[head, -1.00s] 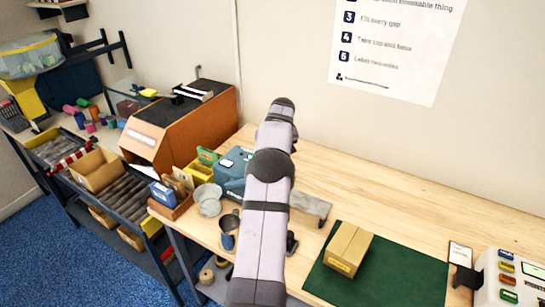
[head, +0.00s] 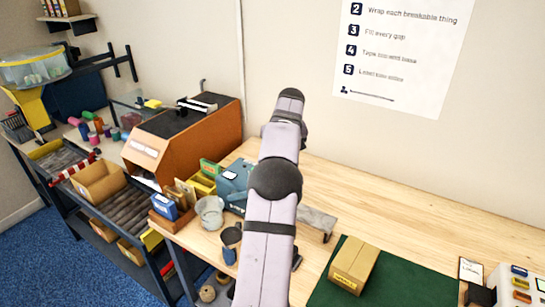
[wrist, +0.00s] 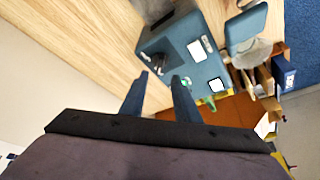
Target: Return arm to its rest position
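My arm (head: 270,225) rises through the middle of the head view, with its upper end in front of the wall. My gripper is not visible there, hidden by the arm or turned away. Beyond the fingertips is a blue-grey machine (wrist: 205,68) with white labels. Touching contact cannot be seen.
A closed carton (head: 353,265) sits on a green mat (head: 405,275) at the right. The bench (head: 400,220) behind the mat is bare.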

